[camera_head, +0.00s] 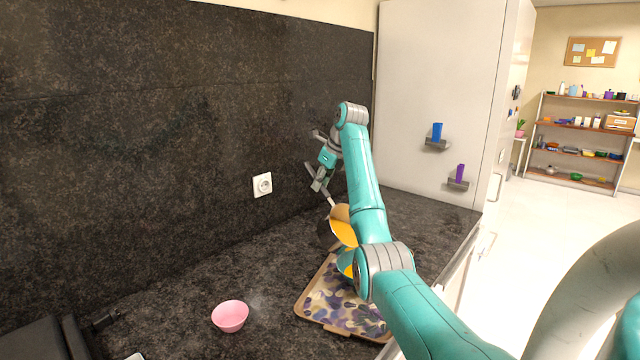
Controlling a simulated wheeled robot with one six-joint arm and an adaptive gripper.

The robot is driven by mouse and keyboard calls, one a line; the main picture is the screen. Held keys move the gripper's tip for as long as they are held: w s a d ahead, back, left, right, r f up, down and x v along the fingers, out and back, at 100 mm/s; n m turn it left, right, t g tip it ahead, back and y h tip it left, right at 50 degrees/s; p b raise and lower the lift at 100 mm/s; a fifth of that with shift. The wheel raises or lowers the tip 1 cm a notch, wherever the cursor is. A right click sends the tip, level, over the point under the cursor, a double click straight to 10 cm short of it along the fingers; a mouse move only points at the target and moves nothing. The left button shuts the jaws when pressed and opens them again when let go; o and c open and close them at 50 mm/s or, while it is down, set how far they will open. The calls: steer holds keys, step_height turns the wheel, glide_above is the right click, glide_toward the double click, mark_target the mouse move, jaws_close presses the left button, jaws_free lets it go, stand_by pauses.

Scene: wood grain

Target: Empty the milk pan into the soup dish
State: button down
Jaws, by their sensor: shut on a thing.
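My gripper (321,180) is shut on the handle of the milk pan (325,236), over the counter near the dark wall. The pan is steeply tilted, with its mouth turned to the right. Orange-yellow shows inside its mouth, and I cannot tell whether this is contents or lining. Just below the pan is a teal dish (345,257) with orange-yellow in it, probably the soup dish. My arm hides its right part. I cannot tell whether the pan touches it.
A pebble-patterned tray (312,305) with a tan rim lies under the teal dish. A pink bowl (230,317) stands to its left on the dark counter. A socket (262,185) is on the wall. Small shelves with a blue (437,132) and a purple thing (460,173) are on the white cabinet.

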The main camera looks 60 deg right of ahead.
steer(key=shift+s+a+r+t, duration=0.15)
steer(key=shift+s+r+t, duration=0.4)
steer(key=shift+s, duration=0.2)
steer(key=shift+s+r+t, duration=0.15)
steer(key=shift+s+t, duration=0.2)
steer(key=shift+s, duration=0.25)
steer(key=shift+s+a+r+t, duration=0.2)
steer(key=shift+s+t, duration=0.1)
steer(key=shift+s, duration=0.15)
steer(key=shift+s+a+r+t+h, duration=0.1)
steer(key=shift+s+r+t, duration=0.1)
steer(key=shift+s, duration=0.2)
steer(key=shift+s+r+t+h, duration=0.1)
steer(key=shift+s+r+t, duration=0.15)
steer(key=shift+s, duration=0.15)
steer(key=shift+s+a+r+t+h, duration=0.1)
steer(key=shift+s+r+t, duration=0.1)
steer(key=shift+s, duration=0.2)
steer(key=shift+s, duration=0.1)
